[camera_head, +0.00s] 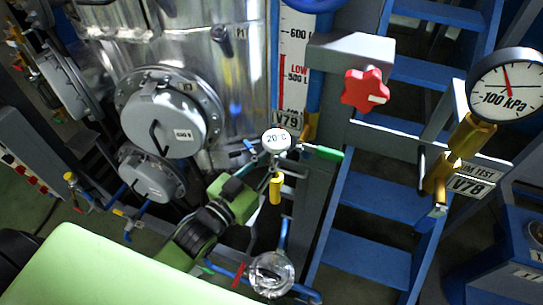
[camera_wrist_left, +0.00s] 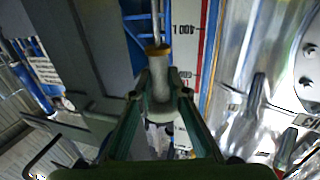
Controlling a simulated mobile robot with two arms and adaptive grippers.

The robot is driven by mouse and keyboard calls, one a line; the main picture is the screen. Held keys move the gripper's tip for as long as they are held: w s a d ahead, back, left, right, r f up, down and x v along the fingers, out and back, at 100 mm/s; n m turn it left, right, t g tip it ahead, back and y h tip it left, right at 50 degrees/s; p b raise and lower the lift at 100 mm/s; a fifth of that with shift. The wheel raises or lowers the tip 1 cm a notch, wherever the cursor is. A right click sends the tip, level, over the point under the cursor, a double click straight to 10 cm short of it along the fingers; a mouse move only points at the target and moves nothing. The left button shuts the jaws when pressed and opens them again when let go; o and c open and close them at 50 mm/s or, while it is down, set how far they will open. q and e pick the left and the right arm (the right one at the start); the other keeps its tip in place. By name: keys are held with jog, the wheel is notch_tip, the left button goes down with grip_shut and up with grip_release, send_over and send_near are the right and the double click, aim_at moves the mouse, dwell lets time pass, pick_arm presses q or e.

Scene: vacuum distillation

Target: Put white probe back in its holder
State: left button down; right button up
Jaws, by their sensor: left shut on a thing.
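In the left wrist view, my left gripper (camera_wrist_left: 161,97) is shut around a pale grey-white cylindrical piece, which I take to be the white probe (camera_wrist_left: 158,73). It has an orange-brown collar, and a thin rod runs on beyond the collar. I cannot identify the probe's holder with certainty. My right gripper is not in view.
A steel vessel (camera_head: 222,85) stands behind my left arm. A level gauge (camera_head: 293,62), a red star knob (camera_head: 365,90), a pressure gauge (camera_head: 507,85) and blue steps (camera_head: 370,210) lie to the right. Pipes crowd the space.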

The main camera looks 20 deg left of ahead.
pick_arm(q)
jog(key=shift+f+b, duration=1.6)
jog(key=shift+f, duration=0.9)
jog(key=c, duration=1.9)
grip_release()
jog(key=shift+s, duration=0.1)
jog(key=v, duration=1.2)
